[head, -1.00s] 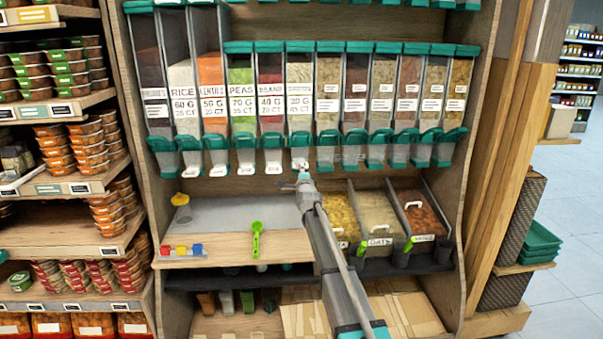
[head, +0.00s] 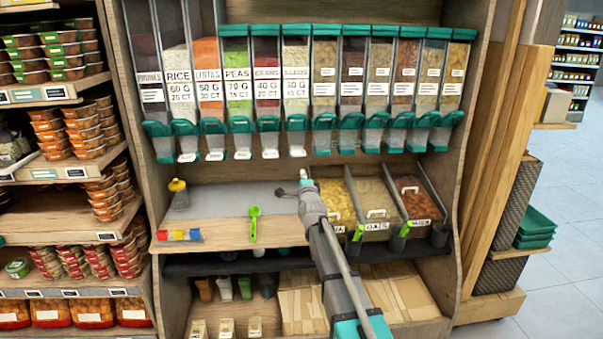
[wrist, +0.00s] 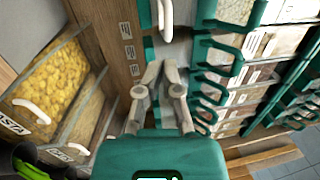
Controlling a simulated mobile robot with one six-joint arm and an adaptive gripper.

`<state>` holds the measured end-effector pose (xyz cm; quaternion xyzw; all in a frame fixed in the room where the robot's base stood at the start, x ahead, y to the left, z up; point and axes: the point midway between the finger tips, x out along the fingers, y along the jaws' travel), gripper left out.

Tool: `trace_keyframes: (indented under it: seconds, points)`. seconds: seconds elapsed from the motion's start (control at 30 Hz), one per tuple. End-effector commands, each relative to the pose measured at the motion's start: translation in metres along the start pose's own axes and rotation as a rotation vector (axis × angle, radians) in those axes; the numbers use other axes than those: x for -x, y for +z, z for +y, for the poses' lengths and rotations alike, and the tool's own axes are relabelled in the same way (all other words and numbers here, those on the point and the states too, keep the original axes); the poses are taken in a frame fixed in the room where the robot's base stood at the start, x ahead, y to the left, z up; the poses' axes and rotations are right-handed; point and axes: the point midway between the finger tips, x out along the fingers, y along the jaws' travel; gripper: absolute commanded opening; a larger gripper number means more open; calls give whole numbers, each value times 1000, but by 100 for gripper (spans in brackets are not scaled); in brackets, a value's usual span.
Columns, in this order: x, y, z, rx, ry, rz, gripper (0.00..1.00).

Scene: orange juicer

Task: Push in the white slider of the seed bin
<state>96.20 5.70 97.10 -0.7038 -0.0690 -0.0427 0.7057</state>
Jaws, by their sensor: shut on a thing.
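The seed bin (head: 296,68) is the sixth in the hanging row of clear bins with green lids, labelled 30 G. Its white slider (head: 297,151) shows at the bottom of its green spout. In the wrist view, a white slider (wrist: 165,20) lies just beyond the fingertips. My gripper (head: 303,174) is just below the seed bin's slider in the head view, with a small gap in the picture. In the wrist view, my gripper (wrist: 154,68) has its fingers drawn together. What is between the tips is too small to make out.
Neighbouring spouts with white sliders, such as the beans slider (head: 270,153), hang close to the left. Below right are open bins of pasta (head: 334,200), oats (head: 376,203) and nuts (head: 416,200). A green scoop (head: 254,222) and a yellow-capped bottle (head: 179,193) are on the counter (head: 235,203).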

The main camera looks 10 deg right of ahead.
Motion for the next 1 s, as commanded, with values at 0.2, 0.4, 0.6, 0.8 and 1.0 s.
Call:
trace_keyframes:
  seconds: [0.2,0.4,0.6,0.8,1.0]
  points:
    - [5,0,0,0,0,0,0]
    - [5,1,0,0,0,-1,0]
    - [8,2,3,15,18,-5,0]
    - [27,0,20,115,123,-29,0]
    - [66,-2,52,303,323,-98,0]
